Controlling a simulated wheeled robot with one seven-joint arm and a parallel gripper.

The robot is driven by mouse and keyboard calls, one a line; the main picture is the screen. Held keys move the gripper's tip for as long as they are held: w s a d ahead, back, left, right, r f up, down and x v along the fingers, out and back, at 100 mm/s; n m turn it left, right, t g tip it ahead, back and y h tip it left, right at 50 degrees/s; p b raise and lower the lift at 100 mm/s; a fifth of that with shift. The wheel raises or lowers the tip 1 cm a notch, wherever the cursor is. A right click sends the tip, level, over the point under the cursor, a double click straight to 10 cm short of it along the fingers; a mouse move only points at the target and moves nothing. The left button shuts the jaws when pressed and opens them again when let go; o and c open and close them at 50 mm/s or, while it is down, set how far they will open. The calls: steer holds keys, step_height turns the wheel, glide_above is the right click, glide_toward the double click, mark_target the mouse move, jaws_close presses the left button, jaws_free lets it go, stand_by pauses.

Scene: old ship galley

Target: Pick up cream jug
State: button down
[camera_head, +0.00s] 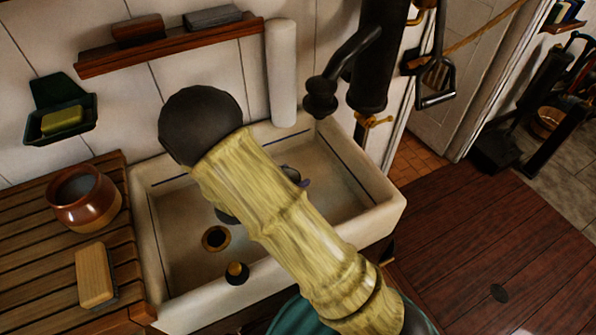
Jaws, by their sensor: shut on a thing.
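My own thick, pale yellow arm link crosses the middle of the picture from the lower right, ending in a dark round joint over the back left of the sink. My gripper is hidden behind this arm. No cream jug can be made out. A small dark and purplish piece (293,176) shows past the arm's right edge inside the sink; I cannot tell what it belongs to. Another small dark shape (227,216) peeks out on the arm's left side, also unclear.
The pale sink (160,235) has a drain (216,238) and a dark knob (237,272) near its front. On the left slatted board (40,272) stand a brown pot (92,213) and a brush (95,275). A black tap (335,75) overhangs the back; wooden floor (490,245) lies right.

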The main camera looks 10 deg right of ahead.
steer(key=shift+s+a+b, duration=0.35)
steer(key=shift+s+a, duration=1.5)
steer(key=shift+a, duration=0.3)
steer(key=shift+r, duration=0.1)
